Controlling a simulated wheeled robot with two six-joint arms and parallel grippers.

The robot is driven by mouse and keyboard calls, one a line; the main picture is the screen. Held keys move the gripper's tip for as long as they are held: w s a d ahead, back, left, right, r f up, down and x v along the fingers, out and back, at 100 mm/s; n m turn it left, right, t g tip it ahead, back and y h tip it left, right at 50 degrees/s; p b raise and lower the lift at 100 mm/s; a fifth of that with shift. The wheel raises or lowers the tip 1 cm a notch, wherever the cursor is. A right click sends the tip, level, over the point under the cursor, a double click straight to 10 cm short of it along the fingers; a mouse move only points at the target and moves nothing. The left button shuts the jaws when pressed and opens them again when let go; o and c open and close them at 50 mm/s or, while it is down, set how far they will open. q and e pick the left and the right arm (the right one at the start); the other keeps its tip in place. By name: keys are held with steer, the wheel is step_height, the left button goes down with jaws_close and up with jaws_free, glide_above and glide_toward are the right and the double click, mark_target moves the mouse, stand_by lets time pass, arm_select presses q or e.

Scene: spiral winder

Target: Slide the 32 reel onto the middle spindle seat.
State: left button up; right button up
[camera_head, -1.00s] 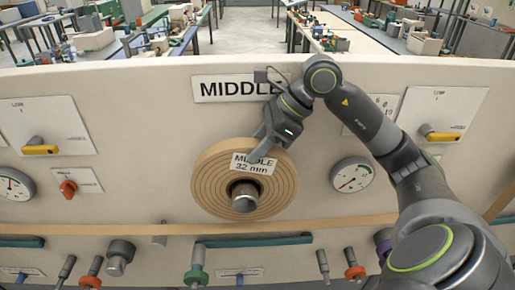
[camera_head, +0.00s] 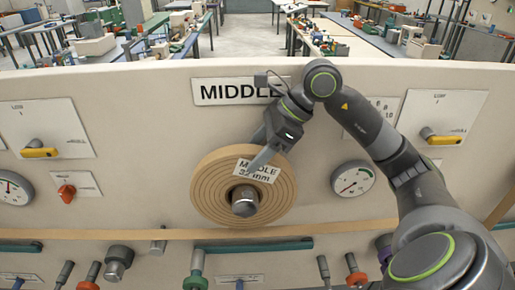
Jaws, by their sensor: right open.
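The 32 mm reel (camera_head: 212,192), a tan wound disc labelled "MIDDLE 32 mm", sits around the metal middle spindle (camera_head: 245,201) below the "MIDDLE" sign. The spindle's rounded end sticks out through the reel's centre. How far back the reel sits on the seat cannot be told from this angle. My right gripper (camera_head: 262,160) is open, in front of the reel's upper part, and partly covers the label. Whether its fingers touch the reel is unclear. My left gripper is not in view.
Dials (camera_head: 353,179) and yellow-handled switches (camera_head: 40,152) flank the reel on the panel. A tan ledge (camera_head: 120,234) runs below it, with several knobs and levers, including a green-collared one (camera_head: 196,268). Workbenches stand far behind the panel.

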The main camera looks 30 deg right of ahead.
steer(key=shift+s+d+r, duration=0.1)
steer(key=shift+d+r, duration=0.2)
steer(key=shift+r, duration=0.05)
steer(key=b+v, duration=0.4)
steer(key=v, duration=1.2)
steer(key=shift+r, duration=0.25)
